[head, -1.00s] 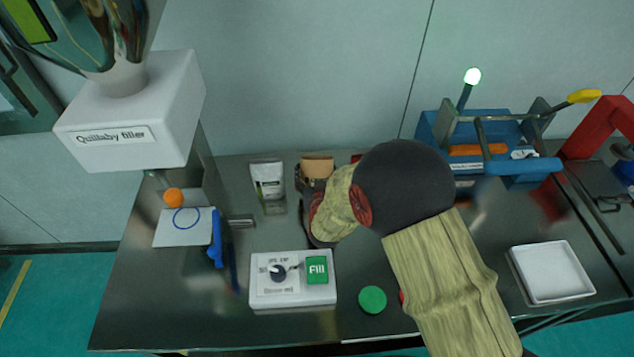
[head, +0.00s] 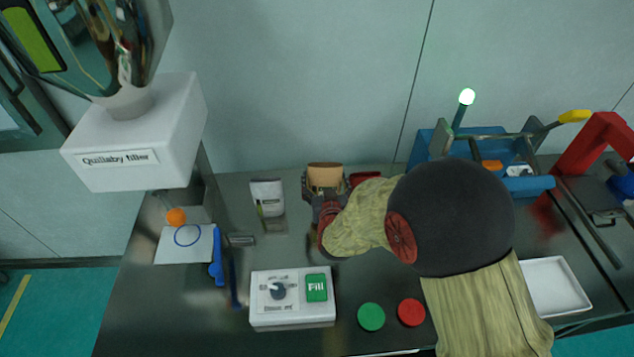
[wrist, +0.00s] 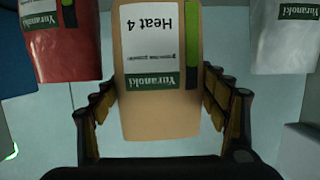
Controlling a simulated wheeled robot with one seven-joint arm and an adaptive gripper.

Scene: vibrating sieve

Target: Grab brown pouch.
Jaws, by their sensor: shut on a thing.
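The brown pouch (wrist: 160,105) fills the middle of the wrist view, with a white label reading "Heat 4". Its upper part also shows in the head view (head: 325,174). My gripper (wrist: 165,110) has its fingers on both sides of the pouch and is shut on it. In the head view my gripper (head: 326,196) is partly hidden by my arm, around the pouch's lower part.
A white pouch (head: 267,196) stands to the left and a red pouch (head: 364,178) to the right. In front are the Fill box (head: 291,312), a green button (head: 371,317) and a red button (head: 411,312). The Quillaby filler (head: 140,140) stands far left.

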